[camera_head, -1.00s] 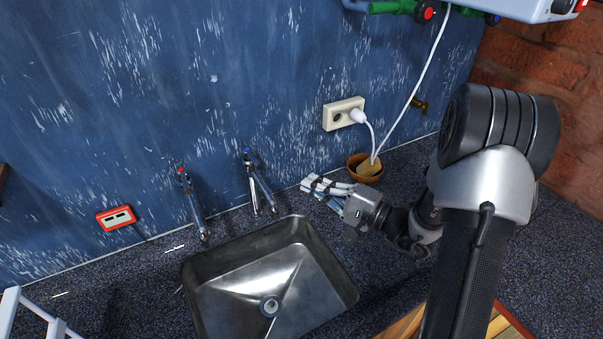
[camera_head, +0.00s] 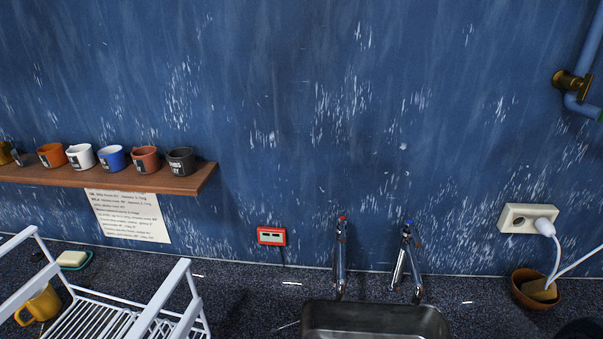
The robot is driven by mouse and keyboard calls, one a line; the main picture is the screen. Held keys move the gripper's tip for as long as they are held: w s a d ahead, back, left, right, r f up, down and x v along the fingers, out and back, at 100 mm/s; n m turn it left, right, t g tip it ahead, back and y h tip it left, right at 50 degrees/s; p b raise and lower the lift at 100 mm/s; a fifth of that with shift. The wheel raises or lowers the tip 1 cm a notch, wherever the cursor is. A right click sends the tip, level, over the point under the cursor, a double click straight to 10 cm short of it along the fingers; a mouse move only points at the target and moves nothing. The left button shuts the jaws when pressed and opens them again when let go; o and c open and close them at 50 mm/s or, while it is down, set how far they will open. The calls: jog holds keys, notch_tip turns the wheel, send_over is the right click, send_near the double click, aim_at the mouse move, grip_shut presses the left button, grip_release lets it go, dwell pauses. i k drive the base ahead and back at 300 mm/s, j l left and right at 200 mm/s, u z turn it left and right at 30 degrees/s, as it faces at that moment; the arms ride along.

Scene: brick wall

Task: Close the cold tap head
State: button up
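Two chrome taps stand behind the sink (camera_head: 375,320) against the blue wall. The cold tap (camera_head: 403,262) is the right one, with a blue-marked head (camera_head: 408,226) at its top. The hot tap (camera_head: 340,262) is the left one, with a red-marked head (camera_head: 342,219). How far either head is turned is too small to tell. My gripper is out of view now. A dark rounded shape shows at the bottom right edge, and I cannot tell what it is.
A white dish rack (camera_head: 130,310) stands at the lower left with a yellow mug (camera_head: 38,304) by it. A brown bowl (camera_head: 537,289) sits right of the sink, below a socket (camera_head: 520,218) with a white plug and cable. A wooden shelf (camera_head: 190,182) holds several mugs.

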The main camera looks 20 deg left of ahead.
aim_at(409, 224)
jog(key=k+j+u, duration=0.15)
jog(key=j, duration=0.55)
jog(key=k+j+u, duration=0.1)
jog(key=j, duration=0.6)
jog(key=k+j+u, duration=0.15)
jog(key=j, duration=0.55)
jog(key=k+j+u, duration=0.15)
jog(key=j, duration=0.55)
jog(key=i+l, duration=0.2)
jog(key=i, duration=0.3)
